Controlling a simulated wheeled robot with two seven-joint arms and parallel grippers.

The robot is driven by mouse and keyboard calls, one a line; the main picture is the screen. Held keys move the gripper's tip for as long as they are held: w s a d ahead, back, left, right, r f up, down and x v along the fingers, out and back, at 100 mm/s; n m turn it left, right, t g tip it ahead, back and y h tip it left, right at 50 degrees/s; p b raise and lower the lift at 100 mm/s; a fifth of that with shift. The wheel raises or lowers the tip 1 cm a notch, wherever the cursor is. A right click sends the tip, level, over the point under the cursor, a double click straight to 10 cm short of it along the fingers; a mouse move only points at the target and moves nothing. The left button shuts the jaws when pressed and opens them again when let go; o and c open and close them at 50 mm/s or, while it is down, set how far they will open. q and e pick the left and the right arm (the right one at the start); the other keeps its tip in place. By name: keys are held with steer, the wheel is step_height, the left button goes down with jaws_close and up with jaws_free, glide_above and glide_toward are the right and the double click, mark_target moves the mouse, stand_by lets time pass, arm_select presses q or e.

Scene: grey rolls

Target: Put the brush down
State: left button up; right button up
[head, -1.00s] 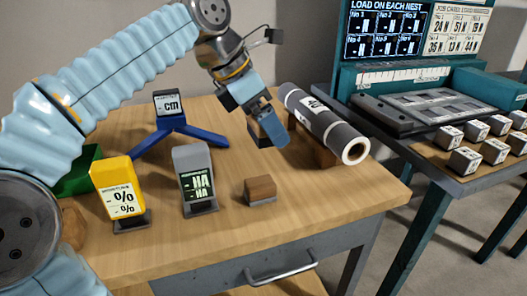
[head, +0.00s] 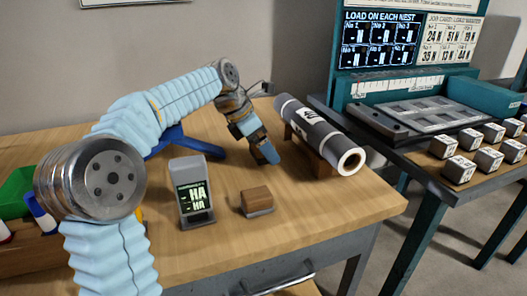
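My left gripper (head: 263,153) has blue fingers and points down over the middle of the wooden table, just left of the grey roll. Its fingertips are small and partly overlap, so I cannot tell whether they are shut. A small brownish patch shows at the tips, but I cannot make out whether it is a held thing. No brush is clearly recognisable. A small wooden block on a grey base (head: 257,199) sits on the table in front of the gripper, apart from it. My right gripper is not in view.
A grey roll (head: 322,136) lies on wooden supports to the right. A grey display (head: 188,190) stands left of the block. Blue stand legs (head: 185,140) are behind my arm. A green bin (head: 18,188) is at far left. The table's front right is clear.

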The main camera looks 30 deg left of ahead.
arm_select(q)
steer(key=shift+s+f, duration=0.1)
steer(key=shift+f, duration=0.8)
steer(key=shift+f, duration=0.1)
steer(key=o, duration=0.6)
steer(key=shift+c, duration=0.2)
steer(key=v, duration=1.3)
steer(key=shift+r, duration=0.4)
steer(key=shift+d, duration=0.15)
